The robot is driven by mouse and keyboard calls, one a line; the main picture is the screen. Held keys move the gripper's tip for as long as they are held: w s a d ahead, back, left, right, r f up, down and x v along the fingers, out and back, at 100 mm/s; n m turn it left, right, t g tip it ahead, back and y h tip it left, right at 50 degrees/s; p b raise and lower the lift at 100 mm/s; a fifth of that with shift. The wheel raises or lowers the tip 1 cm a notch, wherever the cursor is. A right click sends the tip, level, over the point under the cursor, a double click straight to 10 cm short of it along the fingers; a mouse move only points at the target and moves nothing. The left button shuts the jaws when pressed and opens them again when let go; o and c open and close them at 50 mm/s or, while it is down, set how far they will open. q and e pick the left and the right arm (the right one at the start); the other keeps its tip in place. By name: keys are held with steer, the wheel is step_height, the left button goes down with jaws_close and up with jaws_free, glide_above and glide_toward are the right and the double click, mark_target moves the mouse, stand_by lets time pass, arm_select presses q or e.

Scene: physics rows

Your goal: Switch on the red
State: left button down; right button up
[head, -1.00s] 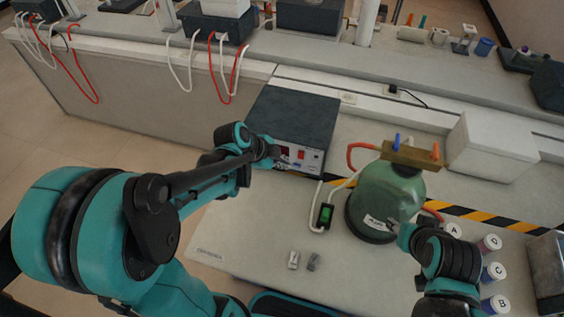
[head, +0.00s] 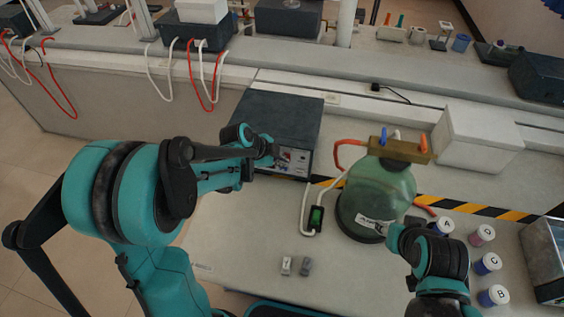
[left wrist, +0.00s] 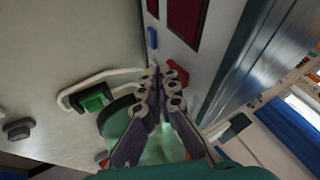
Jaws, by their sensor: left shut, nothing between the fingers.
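A dark box (head: 280,120) with a light front panel stands left of the green glass vessel (head: 378,195). In the left wrist view the panel carries a red switch (left wrist: 179,73), a blue button (left wrist: 152,38) and dark red windows (left wrist: 186,18). My left gripper (head: 274,153) is in front of the panel; in the left wrist view its closed, empty fingertips (left wrist: 164,76) are beside the red switch and partly overlap it. I cannot tell whether they touch it. In the head view the gripper covers part of the panel. My right gripper (head: 395,236) is beside the vessel; its fingers are not clear.
A green rocker switch (head: 316,218) on a white cable lies on the bench; it also shows in the left wrist view (left wrist: 95,99). Two small grey pieces (head: 296,266) lie in front. Lettered jars (head: 487,264) and a white box (head: 478,138) stand right.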

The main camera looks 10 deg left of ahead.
steer(key=shift+f, duration=0.25)
steer(key=shift+r+p, duration=0.4)
steer(key=shift+r, duration=0.2)
stand_by(0.3)
